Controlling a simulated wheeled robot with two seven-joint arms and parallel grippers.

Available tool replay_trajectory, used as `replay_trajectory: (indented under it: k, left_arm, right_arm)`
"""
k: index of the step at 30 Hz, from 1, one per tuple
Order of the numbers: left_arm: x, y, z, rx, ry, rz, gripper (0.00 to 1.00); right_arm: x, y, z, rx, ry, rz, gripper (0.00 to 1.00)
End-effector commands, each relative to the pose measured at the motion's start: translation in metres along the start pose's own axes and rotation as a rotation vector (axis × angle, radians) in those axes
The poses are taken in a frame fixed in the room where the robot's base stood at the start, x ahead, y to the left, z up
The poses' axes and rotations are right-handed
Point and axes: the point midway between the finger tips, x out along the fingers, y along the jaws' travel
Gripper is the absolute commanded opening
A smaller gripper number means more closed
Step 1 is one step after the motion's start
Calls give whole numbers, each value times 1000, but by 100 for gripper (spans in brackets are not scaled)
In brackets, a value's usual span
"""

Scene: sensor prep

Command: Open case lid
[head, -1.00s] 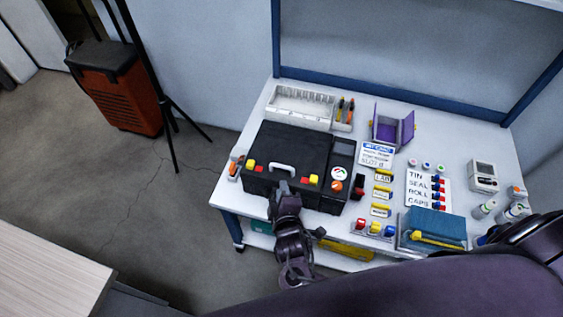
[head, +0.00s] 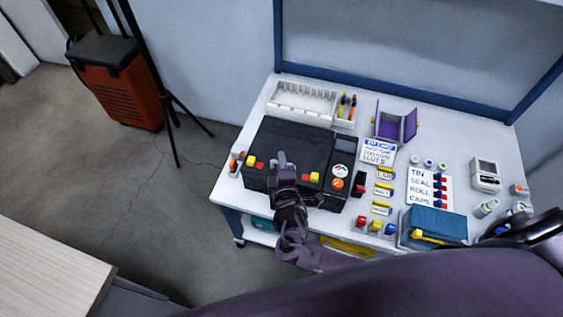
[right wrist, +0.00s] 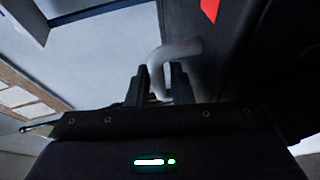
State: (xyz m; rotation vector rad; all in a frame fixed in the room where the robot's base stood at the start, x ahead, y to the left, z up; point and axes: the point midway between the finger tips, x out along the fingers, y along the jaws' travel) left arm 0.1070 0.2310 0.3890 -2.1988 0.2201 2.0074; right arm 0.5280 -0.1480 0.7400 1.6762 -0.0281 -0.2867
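The black case (head: 302,146) stands on the left part of the white table with its lid down. It has yellow and red blocks along its front and a dark side panel at its right. Its pale handle is mostly hidden by my right gripper (head: 283,160) in the head view. In the right wrist view the curved handle (right wrist: 178,50) passes between the two dark fingers of my right gripper (right wrist: 160,82). The fingers are close together with the handle filling the gap, so they look shut on it. My left gripper is not in view.
A white bin (head: 302,102) stands behind the case, and a purple open holder (head: 404,124) is at the back. Label cards, small colored caps and a teal box (head: 437,226) fill the right side. A red-orange heater (head: 117,88) and tripod stand left of the table.

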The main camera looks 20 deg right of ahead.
Motion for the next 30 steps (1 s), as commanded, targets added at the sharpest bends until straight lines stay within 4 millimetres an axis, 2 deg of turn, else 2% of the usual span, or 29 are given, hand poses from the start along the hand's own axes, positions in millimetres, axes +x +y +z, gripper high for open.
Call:
replay_trajectory:
  k: [6,10,11,22,30]
  left_arm:
    - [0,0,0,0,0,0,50]
    - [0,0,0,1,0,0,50]
    - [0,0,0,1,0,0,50]
    - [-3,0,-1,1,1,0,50]
    - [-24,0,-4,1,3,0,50]
  right_arm:
    - [0,0,0,1,0,0,19]
    - [0,0,0,1,0,0,2]
    - [0,0,0,1,0,0,0]
    - [1,3,0,3,-1,-8,0]
    - [15,25,-4,31,-3,-64,0]
